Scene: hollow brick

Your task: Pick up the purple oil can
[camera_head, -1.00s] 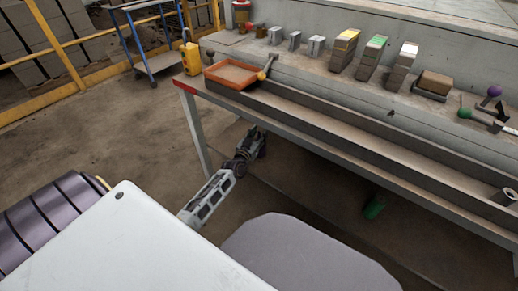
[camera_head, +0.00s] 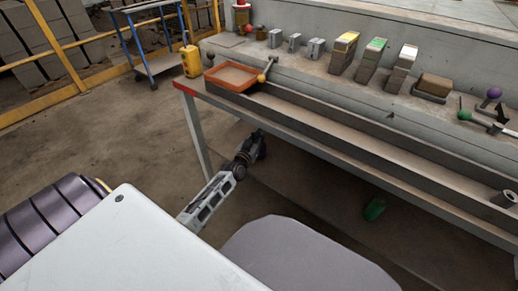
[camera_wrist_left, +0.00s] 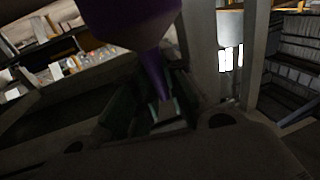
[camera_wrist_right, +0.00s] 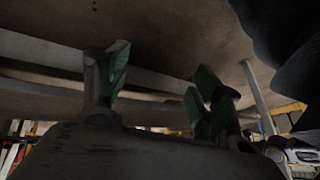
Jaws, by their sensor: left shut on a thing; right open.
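A purple oil can (camera_wrist_left: 130,22) fills the upper middle of the left wrist view, its narrow part pointing down between the fingers. My left gripper (camera_wrist_left: 153,105) is shut on that narrow part. In the head view my left gripper (camera_head: 257,146) is at the bench's front edge, small and dark, and I cannot make out the can there. My right gripper (camera_wrist_right: 163,72) is open and empty in the right wrist view, with green finger pads apart below a broad surface. I cannot make it out in the head view.
The long grey bench (camera_head: 330,125) carries an orange tray (camera_head: 232,77), several blocks, a purple ball (camera_head: 494,93) and a green ball (camera_head: 464,115). A green object (camera_head: 374,209) is low beneath the bench. A blue trolley (camera_head: 150,35) stands back left.

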